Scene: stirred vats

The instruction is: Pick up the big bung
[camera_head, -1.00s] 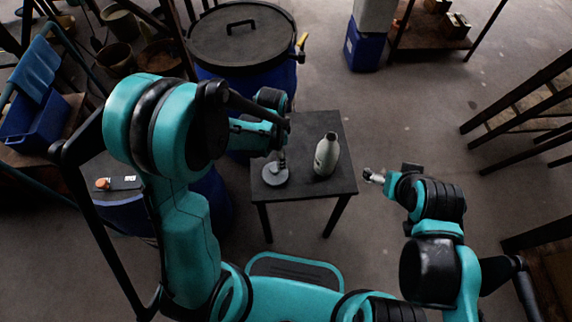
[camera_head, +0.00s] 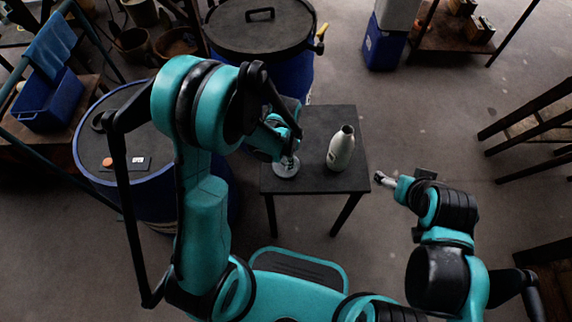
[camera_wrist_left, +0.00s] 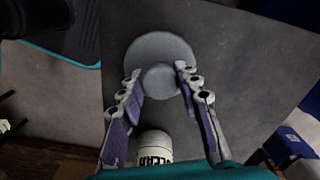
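The big bung is a grey disc with a round knob on top. It lies on the small dark table (camera_head: 318,182), near its left front side, in the head view (camera_head: 284,172). In the left wrist view the bung (camera_wrist_left: 160,47) is seen from above. My left gripper (camera_head: 291,160) is over it, and the left wrist view shows its fingers (camera_wrist_left: 160,74) open, one on each side of the knob. I cannot tell whether they touch it. My right gripper (camera_head: 384,179) is right of the table, away from the bung; its fingers are too small to judge.
A pale bottle (camera_head: 341,149) stands upright on the table, right of the bung. A blue drum with a black lid (camera_head: 260,28) stands behind the table; another drum (camera_head: 100,180) is at left. A white lettered cylinder (camera_wrist_left: 153,147) shows between my left fingers' bases.

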